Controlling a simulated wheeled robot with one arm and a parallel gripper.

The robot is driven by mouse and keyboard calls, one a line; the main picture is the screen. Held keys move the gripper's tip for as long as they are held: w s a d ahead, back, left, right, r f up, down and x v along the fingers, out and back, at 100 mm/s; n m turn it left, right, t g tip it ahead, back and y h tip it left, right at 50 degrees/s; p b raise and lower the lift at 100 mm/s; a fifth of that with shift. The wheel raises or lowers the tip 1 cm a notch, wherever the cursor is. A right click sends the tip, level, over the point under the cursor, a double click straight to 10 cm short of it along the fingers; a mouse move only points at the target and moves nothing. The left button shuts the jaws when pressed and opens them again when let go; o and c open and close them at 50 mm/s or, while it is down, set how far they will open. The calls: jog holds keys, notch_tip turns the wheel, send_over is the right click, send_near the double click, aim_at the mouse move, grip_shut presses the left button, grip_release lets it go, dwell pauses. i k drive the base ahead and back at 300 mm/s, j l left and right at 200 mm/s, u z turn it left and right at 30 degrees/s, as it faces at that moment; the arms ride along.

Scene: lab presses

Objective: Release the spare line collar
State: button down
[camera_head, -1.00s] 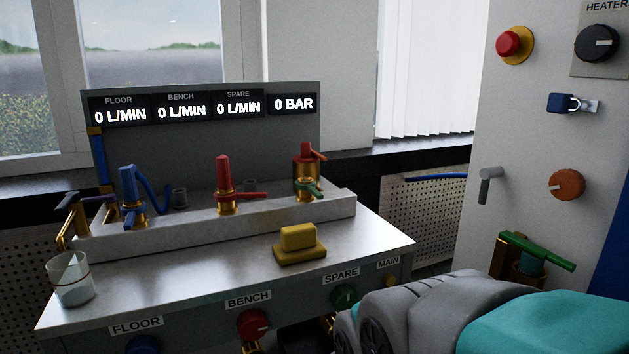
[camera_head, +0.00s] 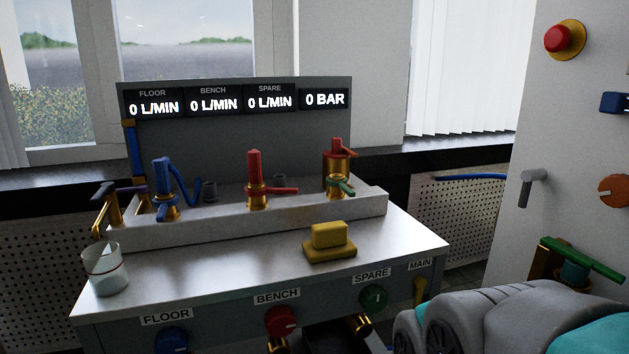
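The label SPARE (camera_head: 371,275) and a green knob (camera_head: 374,298) are on the bench front. I cannot tell which fitting is the spare line collar. My grey and teal arm fills the bottom right, in front of the bench's right end. My gripper is not visible.
A yellow block (camera_head: 330,240) sits on the bench top (camera_head: 210,270). A glass beaker (camera_head: 105,272) stands at the left edge. The display reads 0 L/MIN for all lines and 0 BAR. A white panel (camera_head: 545,140) with a green-handled valve (camera_head: 580,258) stands on the right.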

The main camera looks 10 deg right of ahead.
aim_at(342, 183)
jog(key=k+j+z, duration=0.1)
jog(key=k+j, duration=0.15)
jog(key=k, duration=0.15)
jog(key=k+j+z, duration=0.1)
jog(key=k+j, duration=0.15)
jog(key=k, duration=0.15)
